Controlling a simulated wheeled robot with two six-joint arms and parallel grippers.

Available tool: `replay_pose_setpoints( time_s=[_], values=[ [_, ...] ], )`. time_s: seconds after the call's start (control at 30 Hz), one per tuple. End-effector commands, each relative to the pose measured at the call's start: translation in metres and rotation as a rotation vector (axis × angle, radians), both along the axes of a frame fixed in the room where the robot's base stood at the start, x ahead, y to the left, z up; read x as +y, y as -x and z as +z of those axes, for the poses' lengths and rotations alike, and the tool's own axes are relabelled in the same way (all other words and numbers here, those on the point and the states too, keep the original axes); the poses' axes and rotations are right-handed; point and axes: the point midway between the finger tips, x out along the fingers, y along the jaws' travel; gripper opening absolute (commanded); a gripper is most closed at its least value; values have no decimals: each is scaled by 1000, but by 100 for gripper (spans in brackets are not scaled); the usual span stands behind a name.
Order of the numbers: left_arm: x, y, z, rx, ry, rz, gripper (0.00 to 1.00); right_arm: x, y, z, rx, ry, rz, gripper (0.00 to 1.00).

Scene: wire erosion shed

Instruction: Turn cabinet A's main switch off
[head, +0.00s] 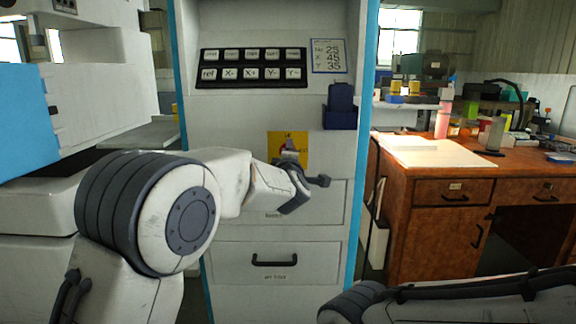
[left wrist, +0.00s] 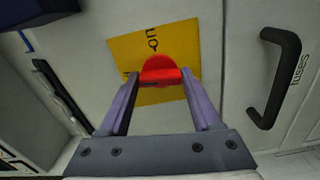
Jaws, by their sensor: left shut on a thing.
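The white cabinet (head: 225,130) with blue edges stands in the middle of the head view. A yellow plate (head: 273,145) is on its front, and it fills the upper middle of the left wrist view (left wrist: 185,40). The red switch knob (left wrist: 160,68) sits on this plate. My left gripper (left wrist: 162,80) has its two fingers closed on either side of the red knob. In the head view my left gripper (head: 291,160) is in front of the plate, and the arm and gripper hide most of the knob. My right gripper is out of view; only part of the right arm shows, bottom right.
A dark drawer handle (left wrist: 283,78) is close to the right of the plate in the wrist view. Above the plate are a black button panel (head: 250,64) and a dark blue box (head: 341,108). A wooden desk (head: 440,185) stands to the right.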

Motion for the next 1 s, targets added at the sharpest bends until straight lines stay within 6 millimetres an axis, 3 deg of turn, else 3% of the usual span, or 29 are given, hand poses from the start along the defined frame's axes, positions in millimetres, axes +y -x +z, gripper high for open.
replay_pose_setpoints(
  time_s=[0.3,0.83,0.87,0.93,1.0],
  values=[
    [2,0,-2,2,120,3,9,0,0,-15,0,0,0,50],
    [2,0,-1,3,145,4,9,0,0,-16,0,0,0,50],
    [2,0,-1,3,145,4,69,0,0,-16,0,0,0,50],
    [2,0,-1,3,144,3,95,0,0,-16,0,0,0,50],
    [1,0,-1,3,143,3,95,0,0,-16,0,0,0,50]
  ],
)
